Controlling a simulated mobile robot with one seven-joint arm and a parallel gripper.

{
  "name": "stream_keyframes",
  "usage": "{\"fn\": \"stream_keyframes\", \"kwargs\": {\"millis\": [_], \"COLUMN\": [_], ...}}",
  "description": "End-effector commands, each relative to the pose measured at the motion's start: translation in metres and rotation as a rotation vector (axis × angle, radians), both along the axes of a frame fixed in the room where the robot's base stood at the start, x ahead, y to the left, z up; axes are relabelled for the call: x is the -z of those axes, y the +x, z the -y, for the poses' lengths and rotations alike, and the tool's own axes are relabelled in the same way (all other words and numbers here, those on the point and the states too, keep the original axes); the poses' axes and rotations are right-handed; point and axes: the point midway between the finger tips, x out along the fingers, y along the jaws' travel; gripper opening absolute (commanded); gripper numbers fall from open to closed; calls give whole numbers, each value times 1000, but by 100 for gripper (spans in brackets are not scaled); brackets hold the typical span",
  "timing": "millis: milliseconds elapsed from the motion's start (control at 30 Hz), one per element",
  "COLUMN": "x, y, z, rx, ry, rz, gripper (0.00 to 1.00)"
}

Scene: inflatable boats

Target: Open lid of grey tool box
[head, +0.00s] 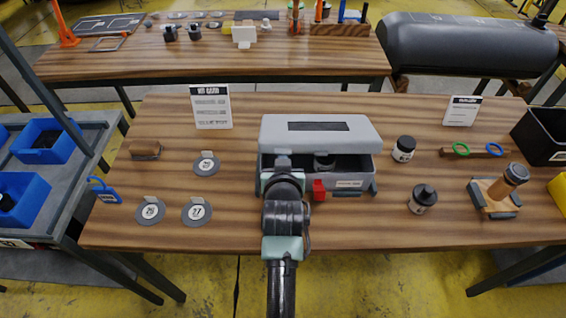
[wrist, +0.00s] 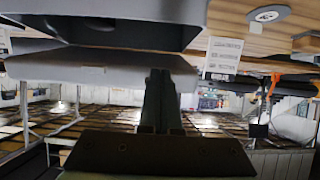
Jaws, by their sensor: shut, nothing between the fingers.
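The grey tool box (head: 368,176) stands in the middle of the wooden table. Its lid (head: 352,134) is raised, leaving a front gap that shows a dark interior with an item inside. A red latch (head: 319,190) is at the front. My gripper (head: 283,160) is at the left part of the opening, with its tips by the lid's front edge. In the wrist view my gripper (wrist: 160,85) has its fingers together, overlapping the grey lid (wrist: 85,76), with the box (wrist: 100,12) above it in the picture. I cannot tell whether the fingers touch the lid.
A black-capped jar (head: 403,149) and a dark bottle (head: 422,199) stand right of the box. Grey discs (head: 197,211) and a brush (head: 145,150) lie to the left. A sign (head: 211,107) stands behind left. A wooden-handled tool (head: 495,196) is at the far right.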

Motion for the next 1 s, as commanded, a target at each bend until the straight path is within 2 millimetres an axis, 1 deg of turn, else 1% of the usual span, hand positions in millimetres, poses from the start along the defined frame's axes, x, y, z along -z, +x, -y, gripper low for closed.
{"fn": "stream_keyframes", "kwargs": {"millis": [33,67,467,1000], "x": [-6,-6,-7,-38], "y": [1,1,2,19], "z": [0,0,0,0], "rx": [0,0,0,0], "ry": [0,0,0,0], "rz": [1,0,0,0], "gripper": [0,0,0,0]}}
